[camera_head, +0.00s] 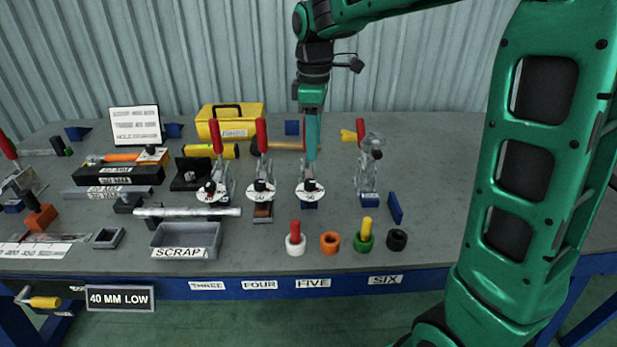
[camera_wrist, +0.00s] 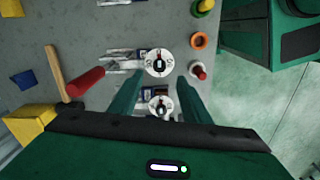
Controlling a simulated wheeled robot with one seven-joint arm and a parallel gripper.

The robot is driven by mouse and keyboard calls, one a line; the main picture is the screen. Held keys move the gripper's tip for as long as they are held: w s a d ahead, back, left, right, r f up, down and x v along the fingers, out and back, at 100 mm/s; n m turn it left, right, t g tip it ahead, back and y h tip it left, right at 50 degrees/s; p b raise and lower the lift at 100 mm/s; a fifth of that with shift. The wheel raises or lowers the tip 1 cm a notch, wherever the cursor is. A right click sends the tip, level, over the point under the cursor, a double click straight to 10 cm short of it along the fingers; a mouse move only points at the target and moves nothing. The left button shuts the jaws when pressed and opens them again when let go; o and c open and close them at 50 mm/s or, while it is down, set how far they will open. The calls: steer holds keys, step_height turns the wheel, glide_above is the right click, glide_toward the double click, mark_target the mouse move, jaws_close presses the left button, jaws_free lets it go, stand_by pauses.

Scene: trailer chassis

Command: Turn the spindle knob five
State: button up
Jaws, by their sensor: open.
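Spindle knob five is a dark knob on a white numbered dial (camera_head: 310,190), at the station above the FIVE label (camera_head: 313,283). In the wrist view this appears to be the upper dial (camera_wrist: 160,62). My gripper (camera_head: 312,158) points down over this station, its tips just above the dial in the head view. In the wrist view my open fingers (camera_wrist: 160,79) are spread with nothing between their tips, which lie near the dial's lower edge. I cannot tell the exact height gap. The station's rear part is hidden behind my gripper in the head view.
Similar dials stand at FOUR (camera_head: 261,190) and THREE (camera_head: 212,193), with upright red handles (camera_head: 262,135) behind. Station six's clamp (camera_head: 368,175) stands to the right. Red (camera_head: 296,240) and yellow (camera_head: 365,237) pegs stand in front. A yellow toolbox (camera_head: 232,120) is behind.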

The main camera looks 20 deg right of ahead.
mark_target(310, 181)
steer(key=f, duration=1)
steer(key=shift+w+a+f, duration=0.25)
steer(key=shift+w+f, duration=0.1)
steer(key=shift+f, duration=0.05)
steer(key=c, duration=1)
